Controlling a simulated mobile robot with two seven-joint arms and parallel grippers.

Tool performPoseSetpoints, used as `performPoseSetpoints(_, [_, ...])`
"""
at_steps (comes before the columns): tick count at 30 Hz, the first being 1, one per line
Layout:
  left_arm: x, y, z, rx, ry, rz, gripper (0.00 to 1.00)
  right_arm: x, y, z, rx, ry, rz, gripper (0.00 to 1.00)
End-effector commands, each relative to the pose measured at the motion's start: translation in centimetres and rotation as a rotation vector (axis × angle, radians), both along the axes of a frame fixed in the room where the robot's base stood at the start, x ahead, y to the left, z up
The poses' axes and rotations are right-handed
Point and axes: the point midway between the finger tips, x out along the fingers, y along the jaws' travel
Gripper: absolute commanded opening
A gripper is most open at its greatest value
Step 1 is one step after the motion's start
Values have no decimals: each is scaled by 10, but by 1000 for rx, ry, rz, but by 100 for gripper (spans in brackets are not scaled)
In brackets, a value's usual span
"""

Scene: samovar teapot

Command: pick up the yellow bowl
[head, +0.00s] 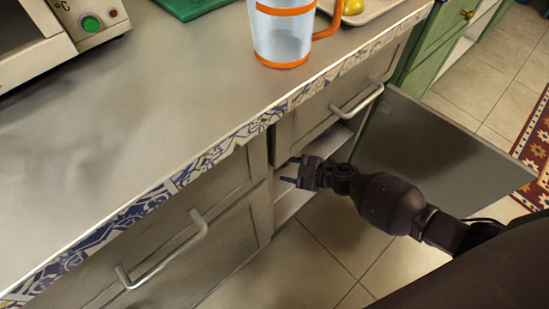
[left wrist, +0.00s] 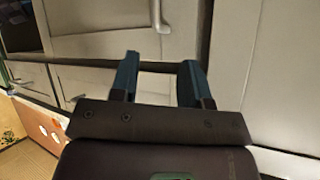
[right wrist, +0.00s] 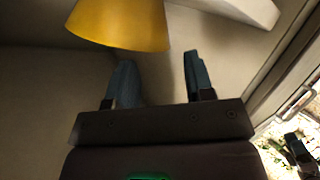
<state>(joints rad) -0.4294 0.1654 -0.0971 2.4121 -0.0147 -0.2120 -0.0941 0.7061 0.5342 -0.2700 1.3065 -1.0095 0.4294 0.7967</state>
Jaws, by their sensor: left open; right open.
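The yellow bowl (right wrist: 125,22) shows in the right wrist view at the top, partly cut off by the frame edge. It is beyond and slightly left of my right gripper (right wrist: 157,80), whose two fingers are apart with nothing between them. In the head view my right gripper (head: 290,171) reaches in from the right at the open cabinet below the counter. The bowl cannot be seen in the head view. My left gripper (left wrist: 160,78) is open and empty in the left wrist view, facing grey cabinet fronts. It is not in the head view.
The counter (head: 150,110) holds a clear jug with orange bands (head: 283,35) and a tray (head: 375,8) with yellow fruit. An open cabinet door (head: 425,150) stands right of my right gripper. Drawer handles (head: 165,250) stick out at the front.

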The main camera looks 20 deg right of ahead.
Motion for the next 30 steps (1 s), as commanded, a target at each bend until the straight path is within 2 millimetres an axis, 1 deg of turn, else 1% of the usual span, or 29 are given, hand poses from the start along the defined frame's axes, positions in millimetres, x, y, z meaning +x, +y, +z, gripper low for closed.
performPoseSetpoints(1, [-3,1,-5,-6,-1,6,43,1,4,-12,2,11,0,48])
performPoseSetpoints(3, [-3,2,-6,-13,-18,11,43,8,9,-17,1,11,0,48])
performPoseSetpoints(9, [-2,3,-4,-25,-48,16,43,22,21,-19,1,6,-1,48])
performPoseSetpoints(17, [-1,3,-3,-27,-56,16,43,24,22,-17,0,4,-1,48])
performPoseSetpoints(20, [-1,2,-3,-26,-55,17,43,24,22,-17,0,4,-1,35])
performPoseSetpoints(24, [-1,2,-3,-27,-55,16,43,24,22,-17,0,4,0,14])
performPoseSetpoints(27, [-1,2,-3,-27,-55,16,43,24,22,-17,0,4,0,0])
performPoseSetpoints(30, [-1,2,-3,-27,-54,16,43,24,22,-17,0,4,-1,0])
